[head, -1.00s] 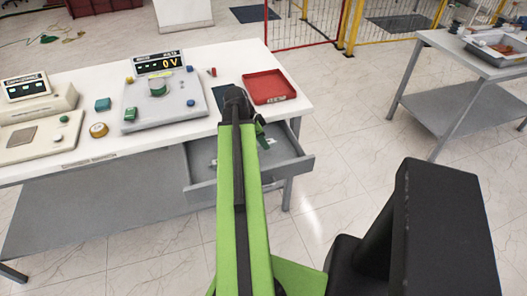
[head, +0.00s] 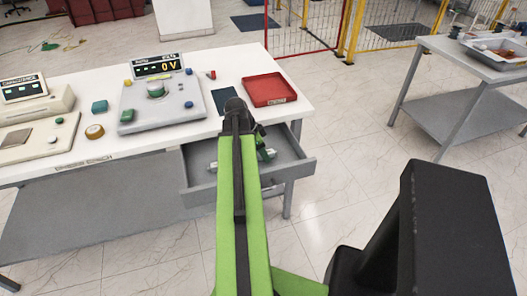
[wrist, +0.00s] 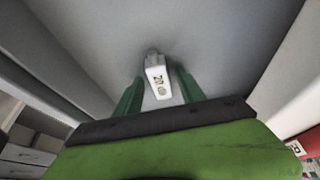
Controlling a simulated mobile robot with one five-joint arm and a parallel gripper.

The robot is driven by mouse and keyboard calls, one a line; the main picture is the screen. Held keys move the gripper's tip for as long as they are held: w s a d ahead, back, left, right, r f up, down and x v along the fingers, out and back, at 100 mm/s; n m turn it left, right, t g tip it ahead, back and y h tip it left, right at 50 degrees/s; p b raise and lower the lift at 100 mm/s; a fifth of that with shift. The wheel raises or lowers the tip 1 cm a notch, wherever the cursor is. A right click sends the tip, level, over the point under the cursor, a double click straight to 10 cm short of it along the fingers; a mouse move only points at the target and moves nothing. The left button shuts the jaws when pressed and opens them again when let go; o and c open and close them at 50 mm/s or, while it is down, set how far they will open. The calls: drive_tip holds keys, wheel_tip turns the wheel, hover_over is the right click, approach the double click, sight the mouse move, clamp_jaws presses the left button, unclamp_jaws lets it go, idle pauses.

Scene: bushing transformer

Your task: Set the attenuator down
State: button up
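The attenuator, a small white block marked "20" (wrist: 157,80), shows in the wrist view against the grey drawer interior. My gripper (wrist: 158,88) has its two green fingers spread on either side of it, with a visible gap on both sides. It looks open and not gripping the block. In the head view my gripper (head: 264,152) is low inside the open grey drawer (head: 297,168), partly hidden by my arm. I cannot pick out the attenuator clearly in the head view.
The drawer hangs under a white workbench (head: 105,72). On the bench are a red tray (head: 269,90), a dark flat pad (head: 225,101) and a device panel (head: 160,105) reading 0 V. A second grey table (head: 470,58) stands at right, with open floor between.

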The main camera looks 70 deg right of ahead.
drive_tip(key=shift+r+p, duration=0.55)
drive_tip(key=p+v, duration=1)
drive_tip(key=v, duration=0.1)
drive_tip(key=shift+w, duration=0.2)
drive_tip(key=shift+a, duration=0.15)
